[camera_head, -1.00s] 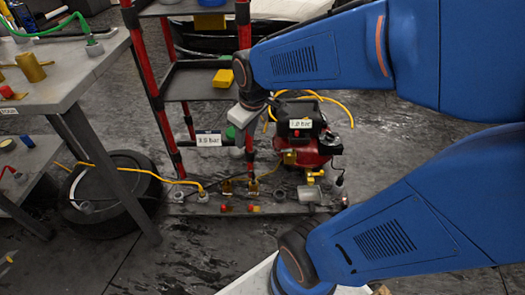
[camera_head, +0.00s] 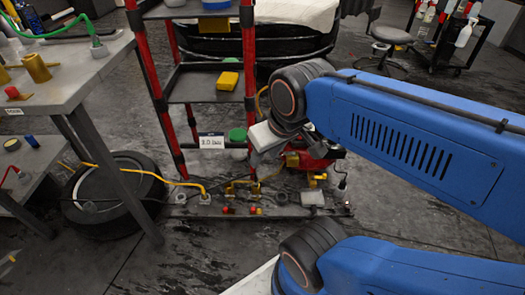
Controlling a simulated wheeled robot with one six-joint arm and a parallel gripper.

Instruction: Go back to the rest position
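My blue arm comes in from the right side of the head view. Its upper link ends in a dark round joint, and the pale grey end below it, my gripper (camera_head: 265,138), hangs in front of the red-posted shelf rack. Its fingers are too small and hidden to tell whether they are open or shut. I see nothing clearly held in it. A lower blue link of mine with a dark joint shows at the bottom right.
The rack (camera_head: 250,62) has a yellow box (camera_head: 229,80) and a label (camera_head: 211,142). A red compressor (camera_head: 312,158) is partly hidden behind my arm. A grey workbench (camera_head: 70,75) and a tyre (camera_head: 112,215) stand left. A stool (camera_head: 390,35) stands at the back right.

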